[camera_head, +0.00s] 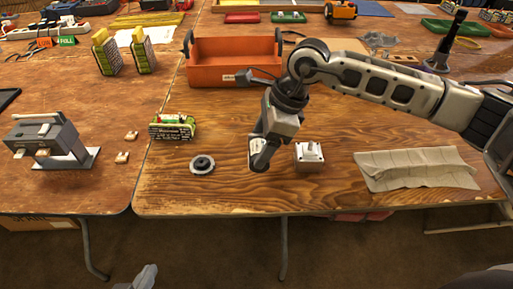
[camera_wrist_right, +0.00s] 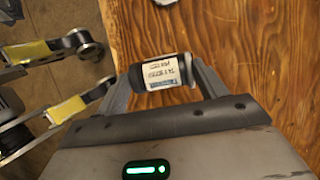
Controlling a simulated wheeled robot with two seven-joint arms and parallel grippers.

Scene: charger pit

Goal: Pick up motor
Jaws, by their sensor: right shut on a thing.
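The motor is a small dark cylinder with a white printed label (camera_wrist_right: 160,72), and it lies across between the two fingers in the right wrist view. My right gripper (camera_wrist_right: 163,82) is shut on it. In the head view my right gripper (camera_head: 261,158) points down near the front edge of the wooden table, with the motor's pale label (camera_head: 256,145) partly showing and the rest hidden by the fingers. I cannot tell whether the motor touches the table. Part of my left gripper (camera_head: 145,277) shows at the bottom edge, below the table; its fingers are not clear.
A white block with a shaft (camera_head: 309,156) stands just right of my right gripper. A grey cloth (camera_head: 416,169) lies right. An orange toolbox (camera_head: 235,72) stands behind.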

